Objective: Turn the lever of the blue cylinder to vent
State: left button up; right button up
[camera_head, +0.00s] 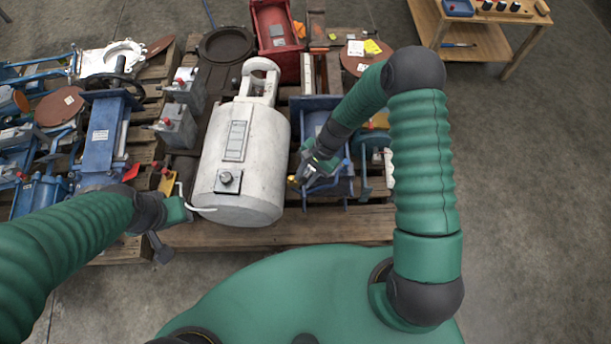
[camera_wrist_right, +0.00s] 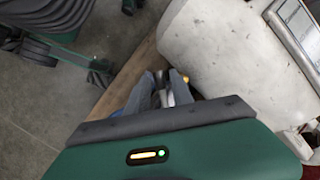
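A blue body (camera_head: 318,112) with flat flanges stands right of the white cylinder, partly hidden by my right arm; I cannot tell for certain that it is the blue cylinder. My right gripper (camera_head: 297,180) is at its near left corner, by a small yellow tip. In the right wrist view the gripper (camera_wrist_right: 163,92) points at grey metal parts and the yellow tip (camera_wrist_right: 186,79); whether the fingers grip anything is unclear. No lever shows clearly. My left gripper (camera_head: 184,207) is beside the white cylinder's lower left, near a thin bent white rod (camera_head: 203,209); its fingers are hard to make out.
The large white cylinder (camera_head: 262,150) lies between my grippers on a wooden pallet (camera_head: 300,232). Another blue flanged body (camera_head: 104,135) and grey blocks (camera_head: 178,128) crowd the left. A red housing (camera_head: 275,28) is behind. A wooden table (camera_head: 475,38) stands far right; the right floor is clear.

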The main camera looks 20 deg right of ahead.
jog(key=c, duration=0.5)
grip_shut()
jog(key=shift+w+d, duration=0.1)
jog(key=shift+d, duration=0.05)
dwell(0.4)
